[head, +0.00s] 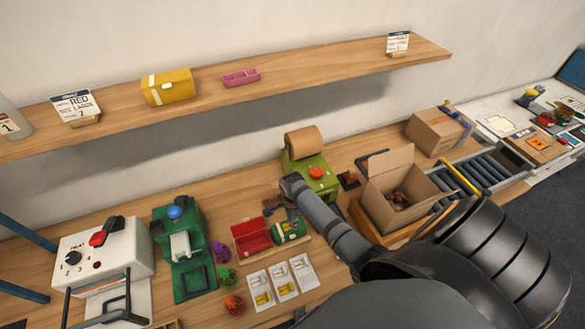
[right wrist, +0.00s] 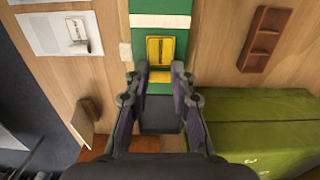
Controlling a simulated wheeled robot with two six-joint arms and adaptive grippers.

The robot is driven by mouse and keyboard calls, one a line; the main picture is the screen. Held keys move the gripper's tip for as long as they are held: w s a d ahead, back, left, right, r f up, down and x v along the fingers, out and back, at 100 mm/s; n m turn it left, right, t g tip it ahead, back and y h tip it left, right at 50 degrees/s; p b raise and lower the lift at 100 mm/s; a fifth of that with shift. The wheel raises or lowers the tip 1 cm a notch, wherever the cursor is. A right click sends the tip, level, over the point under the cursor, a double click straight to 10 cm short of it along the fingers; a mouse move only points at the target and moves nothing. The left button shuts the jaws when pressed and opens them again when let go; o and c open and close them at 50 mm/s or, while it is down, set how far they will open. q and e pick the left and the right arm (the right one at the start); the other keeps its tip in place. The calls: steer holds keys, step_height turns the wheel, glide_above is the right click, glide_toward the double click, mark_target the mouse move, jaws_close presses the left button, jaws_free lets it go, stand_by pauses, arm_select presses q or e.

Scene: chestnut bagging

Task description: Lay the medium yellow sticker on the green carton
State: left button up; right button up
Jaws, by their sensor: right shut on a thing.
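The green carton (head: 290,231) stands on the bench, with a white band and yellow on it. In the right wrist view the green carton (right wrist: 143,48) lies just ahead of my fingertips, with a yellow plate (right wrist: 160,50) on its face. My right gripper (right wrist: 160,78) is shut on a small yellow piece (right wrist: 160,76), seemingly the yellow sticker; its edge overlaps the carton in view, and I cannot tell whether they touch. My right gripper (head: 291,211) hangs beside the carton in the head view. My left gripper is not in view.
An open red box (head: 252,236) stands left of the carton. White sticker cards (head: 283,281) lie in front. A green machine (head: 312,171) stands behind; it fills the lower right of the wrist view. An open cardboard box (head: 393,190) with chestnuts is at right.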

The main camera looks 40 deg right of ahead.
steer(key=o, duration=0.7)
steer(key=shift+o, duration=0.2)
step_height(320, 180, up, 7)
stand_by(0.7)
stand_by(0.5)
